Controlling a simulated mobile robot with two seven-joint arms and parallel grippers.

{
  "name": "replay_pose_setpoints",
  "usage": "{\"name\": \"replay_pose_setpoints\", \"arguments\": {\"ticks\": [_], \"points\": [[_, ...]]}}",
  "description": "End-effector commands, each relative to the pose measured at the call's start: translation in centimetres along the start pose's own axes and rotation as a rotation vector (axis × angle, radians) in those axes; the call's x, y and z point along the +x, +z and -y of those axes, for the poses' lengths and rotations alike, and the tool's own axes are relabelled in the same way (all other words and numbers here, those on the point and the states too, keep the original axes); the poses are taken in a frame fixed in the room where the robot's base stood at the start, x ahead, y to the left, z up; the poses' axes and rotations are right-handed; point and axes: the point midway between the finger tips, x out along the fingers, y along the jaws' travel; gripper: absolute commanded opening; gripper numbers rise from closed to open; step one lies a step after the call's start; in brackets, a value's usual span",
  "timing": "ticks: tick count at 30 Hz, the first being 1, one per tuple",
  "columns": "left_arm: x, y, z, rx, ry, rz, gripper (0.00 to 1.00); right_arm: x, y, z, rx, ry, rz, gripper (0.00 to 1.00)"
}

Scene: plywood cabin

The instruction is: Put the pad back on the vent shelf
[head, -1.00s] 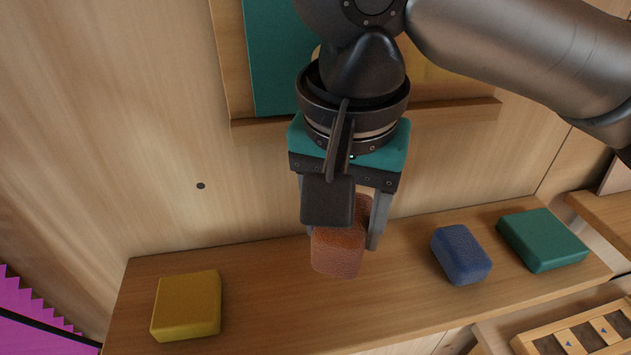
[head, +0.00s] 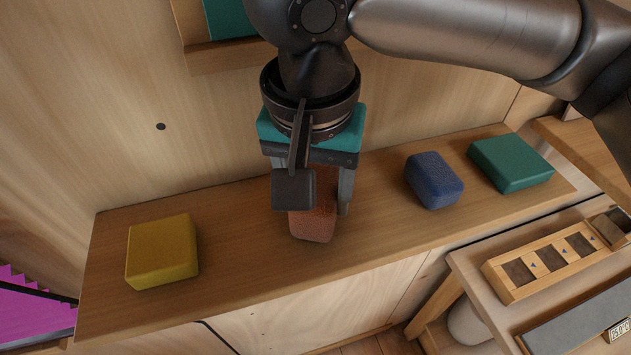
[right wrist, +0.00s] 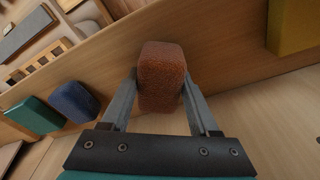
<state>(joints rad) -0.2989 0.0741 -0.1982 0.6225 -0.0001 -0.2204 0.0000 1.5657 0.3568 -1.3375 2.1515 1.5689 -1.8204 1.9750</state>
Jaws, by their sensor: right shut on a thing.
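A rust-brown, rough-textured pad (head: 313,222) is held upright between the fingers of my right gripper (head: 318,195). The right wrist view shows the same pad (right wrist: 161,75) between the two grey fingers (right wrist: 160,88), one on each side. In the head view the pad's lower end is over the wooden shelf (head: 240,245), between the yellow and blue blocks. I cannot tell whether it touches the shelf. A dark block-shaped part of my wrist hides some of the pad. My left gripper is not in view.
A yellow block (head: 162,250) sits at the shelf's left; a blue block (head: 434,180) and a green block (head: 511,162) sit at its right. Bare shelf lies on both sides of the pad. A slotted wooden rack (head: 550,262) stands lower right.

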Motion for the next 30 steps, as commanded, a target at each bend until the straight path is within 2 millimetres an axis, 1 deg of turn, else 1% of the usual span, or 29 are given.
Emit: {"name": "replay_pose_setpoints", "arguments": {"ticks": [10, 11, 20, 27, 30], "points": [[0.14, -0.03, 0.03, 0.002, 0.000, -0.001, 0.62, 0.20, 0.02, 0.00, 0.000, 0.000, 0.000, 0.00], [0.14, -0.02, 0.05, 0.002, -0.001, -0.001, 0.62, 0.19, 0.02, 0.00, 0.000, 0.000, 0.000, 0.62], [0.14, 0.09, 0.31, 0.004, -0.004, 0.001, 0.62, 0.18, 0.01, 0.00, 0.000, 0.000, 0.000, 0.96], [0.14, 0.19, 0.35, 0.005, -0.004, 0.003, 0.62, 0.15, 0.01, 0.00, 0.000, 0.000, 0.000, 0.96], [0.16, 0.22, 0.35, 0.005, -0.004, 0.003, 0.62, -0.30, -0.03, 0.03, 0.001, -0.001, -0.002, 0.96]]}}
